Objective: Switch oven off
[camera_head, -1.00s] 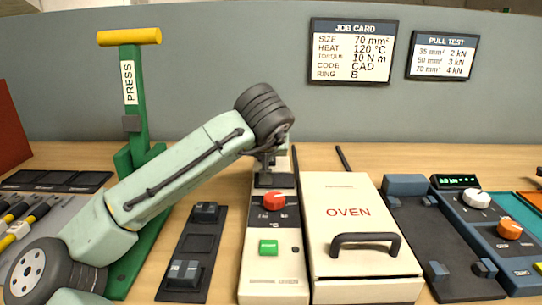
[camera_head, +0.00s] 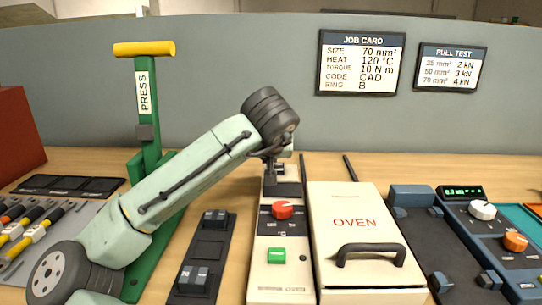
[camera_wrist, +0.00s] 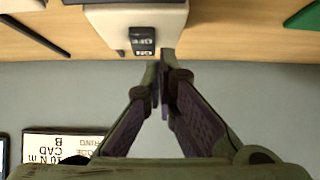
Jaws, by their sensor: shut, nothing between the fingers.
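The cream oven (camera_head: 354,236) stands on the bench with a dark handle on its front. Its narrow cream control unit (camera_head: 281,293) sits against its left side, with a red knob (camera_head: 282,210) and a green button (camera_head: 276,256). In the wrist view a dark rocker switch (camera_wrist: 142,40) with white lettering sits on the unit's end face. My gripper (camera_head: 271,172) is over the far end of the unit. In the wrist view my gripper (camera_wrist: 162,62) has its fingers together, empty, just beside the switch. I cannot tell whether they touch the unit.
A green press (camera_head: 150,150) with a yellow handle stands left of the arm. A dark strip (camera_head: 209,250) with blocks lies left of the control unit. Blue-grey equipment (camera_head: 410,195) stands right of the oven. A grey wall with a job card (camera_head: 360,62) is behind.

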